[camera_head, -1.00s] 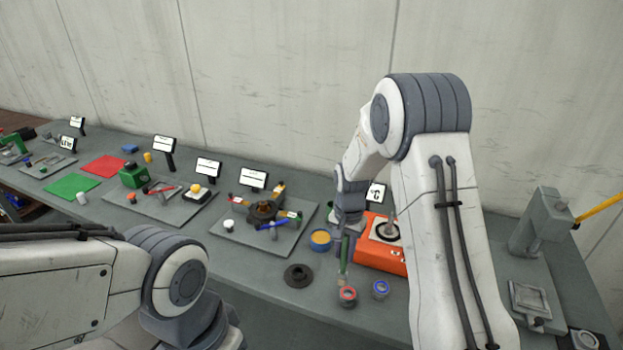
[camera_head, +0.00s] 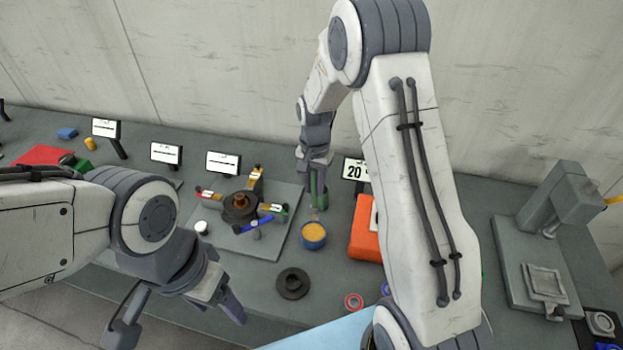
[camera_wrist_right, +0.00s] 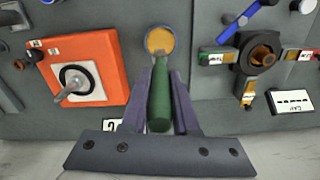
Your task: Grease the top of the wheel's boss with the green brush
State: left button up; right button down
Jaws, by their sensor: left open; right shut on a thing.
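My right gripper (camera_head: 314,186) is shut on the green brush (camera_wrist_right: 160,104). The brush hangs tip-down, its tip at or just over a blue pot of orange-yellow grease (camera_head: 314,234); whether it touches the grease I cannot tell. The pot also shows in the right wrist view (camera_wrist_right: 160,41). A dark round wheel-like part with a brown centre (camera_head: 240,207) sits on a grey plate, with coloured-handled pieces around it; I take it as the wheel with its boss. It also shows in the right wrist view (camera_wrist_right: 262,54). My left gripper (camera_head: 180,318) is open and empty near the bench's front.
A black flanged disc (camera_head: 293,283) lies on the bench in front of the pot. A red ring (camera_head: 353,302) lies to its right. An orange box (camera_wrist_right: 82,75) stands beside the pot. A white cap (camera_head: 202,228) stands on the plate's left. A grey press (camera_head: 560,215) is at right.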

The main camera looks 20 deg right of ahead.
aim_at(314, 208)
jog(key=shift+a+f+b, duration=0.15)
jog(key=shift+f+b, duration=0.4)
jog(key=shift+f, duration=0.25)
notch_tip(314, 208, down, 4)
jog(key=b, duration=0.2)
jog(key=shift+r+b, duration=0.25)
jog(key=shift+b, duration=0.1)
jog(key=shift+f, duration=0.35)
jog(key=shift+f+b, duration=0.5)
jog(key=shift+f, duration=0.05)
dwell(0.7)
jog(key=shift+r, duration=0.1)
jog(key=shift+r+p, duration=2.85)
jog(key=shift+r, duration=0.7)
jog(key=shift+f, duration=0.1)
